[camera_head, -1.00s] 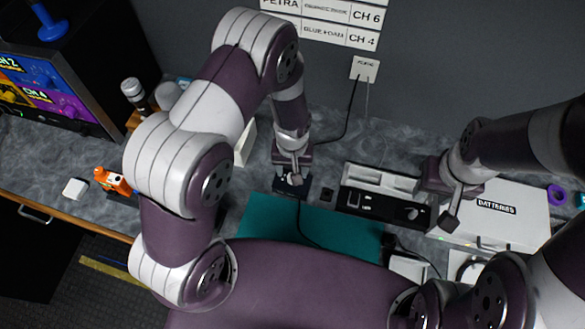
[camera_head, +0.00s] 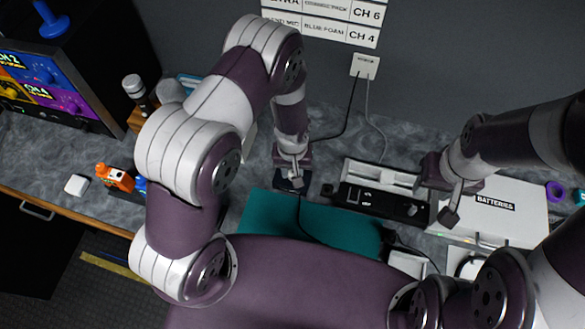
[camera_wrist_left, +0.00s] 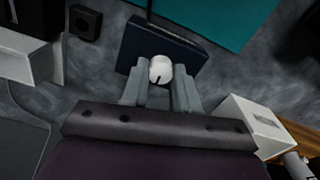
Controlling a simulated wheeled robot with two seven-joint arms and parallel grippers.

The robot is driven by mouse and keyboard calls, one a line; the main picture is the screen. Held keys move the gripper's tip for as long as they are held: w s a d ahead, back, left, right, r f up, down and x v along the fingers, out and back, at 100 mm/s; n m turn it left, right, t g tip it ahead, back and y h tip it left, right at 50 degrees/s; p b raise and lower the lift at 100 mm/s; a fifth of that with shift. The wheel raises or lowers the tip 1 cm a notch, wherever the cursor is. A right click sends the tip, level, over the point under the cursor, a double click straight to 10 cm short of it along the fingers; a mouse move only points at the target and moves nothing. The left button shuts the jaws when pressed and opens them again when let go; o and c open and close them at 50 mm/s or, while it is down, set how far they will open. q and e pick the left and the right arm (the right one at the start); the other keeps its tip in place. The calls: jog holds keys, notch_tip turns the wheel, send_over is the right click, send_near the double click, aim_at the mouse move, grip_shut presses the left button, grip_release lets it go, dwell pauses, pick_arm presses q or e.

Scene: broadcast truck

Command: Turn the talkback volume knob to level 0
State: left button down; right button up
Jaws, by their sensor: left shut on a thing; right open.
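The talkback volume knob (camera_wrist_left: 161,69) is a round white knob with a dark pointer line, on a dark navy box (camera_wrist_left: 137,40). In the left wrist view, the pointer line runs toward the bottom of the picture. My left gripper (camera_wrist_left: 160,84) is shut on the knob, one finger on each side. In the head view my left gripper (camera_head: 292,176) is over the box (camera_head: 285,184), covering most of it and hiding the knob. My right gripper (camera_head: 451,212) is open and empty, left of the BATTERIES case. No level marks are readable.
A teal mat (camera_head: 270,222) lies in front of the box, with a black cable across it. A black panel unit (camera_head: 385,201), a small black block (camera_head: 327,188) and the white BATTERIES case (camera_head: 510,215) stand to the right. An orange toy (camera_head: 114,177) is at left.

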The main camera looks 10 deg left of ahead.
pick_arm(q)
jog(key=n, duration=0.4)
jog(key=shift+b, duration=0.4)
jog(key=n, duration=0.4)
jog(key=shift+n, duration=0.3)
jog(key=n+b, duration=0.1)
jog(key=n, duration=0.3)
jog(key=shift+n, duration=0.3)
jog(key=shift+r+n, duration=0.1)
jog(key=shift+n, duration=1.9)
jog(key=shift+w, duration=0.1)
jog(key=c, duration=1.1)
grip_release()
jog(key=shift+c, duration=0.2)
jog(key=o, duration=0.3)
